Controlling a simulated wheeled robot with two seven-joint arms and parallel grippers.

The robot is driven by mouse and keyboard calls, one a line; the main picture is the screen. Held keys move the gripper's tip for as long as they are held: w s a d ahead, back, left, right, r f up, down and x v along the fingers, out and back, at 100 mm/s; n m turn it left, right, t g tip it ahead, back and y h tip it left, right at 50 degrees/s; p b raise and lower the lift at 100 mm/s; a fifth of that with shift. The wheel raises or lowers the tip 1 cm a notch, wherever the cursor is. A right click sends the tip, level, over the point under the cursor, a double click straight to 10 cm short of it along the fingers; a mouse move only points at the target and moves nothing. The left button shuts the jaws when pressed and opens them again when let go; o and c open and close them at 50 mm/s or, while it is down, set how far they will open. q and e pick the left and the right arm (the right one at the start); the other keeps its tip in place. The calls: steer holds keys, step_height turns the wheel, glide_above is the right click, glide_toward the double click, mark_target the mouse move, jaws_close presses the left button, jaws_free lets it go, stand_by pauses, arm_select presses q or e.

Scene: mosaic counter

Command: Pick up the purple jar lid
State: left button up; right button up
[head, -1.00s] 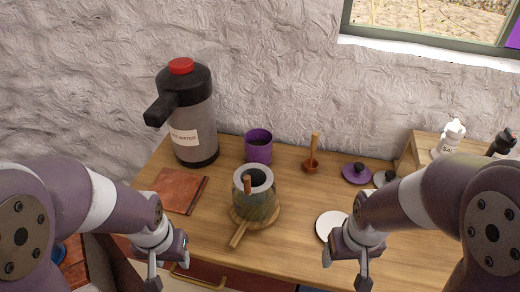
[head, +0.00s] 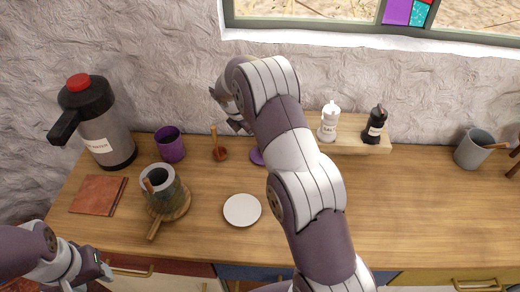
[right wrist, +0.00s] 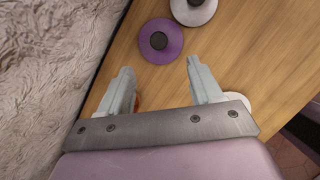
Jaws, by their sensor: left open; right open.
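The purple jar lid (right wrist: 161,41) is a flat purple disc with a dark round knob. It lies on the wooden counter just beyond my right gripper's fingertips in the right wrist view. In the head view only a sliver of the purple lid (head: 257,158) shows beside my right arm, which hides the rest. My right gripper (right wrist: 160,70) is open, with nothing between its fingers; in the head view the right gripper (head: 232,122) is up near the wall. My left gripper (head: 104,270) is open and empty at the counter's front left.
A pale lid with a dark knob (right wrist: 195,8) lies close beside the purple one. Shakers stand on a raised shelf (head: 350,147). The right counter is mostly clear.

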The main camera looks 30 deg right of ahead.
steer(key=shift+n, duration=0.3)
steer(key=p+x, duration=0.1)
steer(key=x, duration=0.6)
steer(key=shift+w+f, duration=0.1)
steer(key=shift+f, duration=0.05)
steer(key=x, duration=0.1)
steer(key=p+x, duration=0.1)
steer(key=x, duration=0.1)
steer(key=p+x, duration=0.1)
steer(key=x, duration=0.1)
steer(key=shift+a, duration=0.35)
steer(key=shift+d+f, duration=0.2)
steer(key=shift+f, duration=0.1)
arm_select(q)
steer(key=r, duration=0.3)
steer(key=shift+w+a, duration=0.25)
steer(key=shift+a, duration=0.05)
arm_select(e)
steer(key=shift+r, duration=0.1)
steer(key=c, duration=1.2)
